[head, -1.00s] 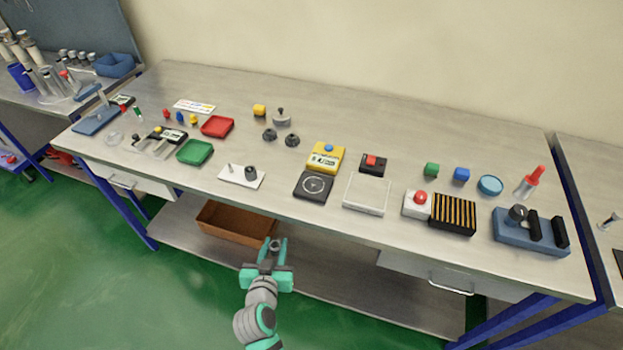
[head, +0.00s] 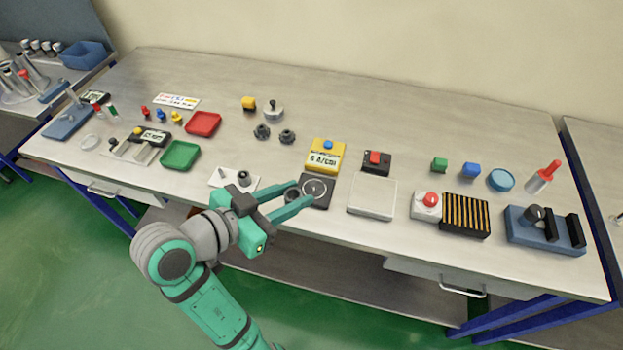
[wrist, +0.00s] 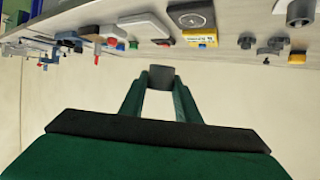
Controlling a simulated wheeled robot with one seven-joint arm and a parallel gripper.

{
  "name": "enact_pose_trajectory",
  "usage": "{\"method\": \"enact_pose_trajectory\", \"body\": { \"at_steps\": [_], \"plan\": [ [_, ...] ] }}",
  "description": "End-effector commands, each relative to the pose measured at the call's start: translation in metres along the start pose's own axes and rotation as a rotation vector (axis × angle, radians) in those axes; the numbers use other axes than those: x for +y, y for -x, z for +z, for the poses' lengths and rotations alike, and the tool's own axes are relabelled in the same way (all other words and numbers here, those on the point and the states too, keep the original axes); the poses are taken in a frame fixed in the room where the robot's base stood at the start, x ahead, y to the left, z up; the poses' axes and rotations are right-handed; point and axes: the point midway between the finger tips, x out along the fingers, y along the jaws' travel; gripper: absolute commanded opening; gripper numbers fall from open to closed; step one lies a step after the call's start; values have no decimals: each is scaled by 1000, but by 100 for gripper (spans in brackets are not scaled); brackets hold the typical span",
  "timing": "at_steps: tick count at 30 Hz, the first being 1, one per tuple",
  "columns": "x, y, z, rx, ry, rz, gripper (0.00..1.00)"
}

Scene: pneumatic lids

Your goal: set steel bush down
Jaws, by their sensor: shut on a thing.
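My gripper (head: 302,193) is shut on the steel bush (head: 291,195), a short dark grey cylinder. In the head view it is at the front of the bench, by the left side of the black pad (head: 326,201) with a white ring. In the wrist view the bush (wrist: 161,76) sits between the two green fingertips (wrist: 160,85). Bench things show beyond it there, upside down. The gap between the bush and the bench top cannot be told.
A yellow device (head: 326,155) with a display stands behind the pad. A white square plate (head: 372,196) lies to its right. A white base (head: 222,178) with a peg and a dark round part is to its left, partly behind my gripper.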

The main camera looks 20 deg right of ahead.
Motion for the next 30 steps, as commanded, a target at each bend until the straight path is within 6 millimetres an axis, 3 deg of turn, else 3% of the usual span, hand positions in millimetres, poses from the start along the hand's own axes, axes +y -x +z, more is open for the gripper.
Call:
{"method": "enact_pose_trajectory", "body": {
  "at_steps": [13, 18, 30],
  "plan": [
    [-38, -86, 6, 0, 2, 8, 3],
    [-49, -117, 24, 0, 3, 6, 3],
    [-61, -146, 42, 0, 1, 4, 3]
  ]
}}
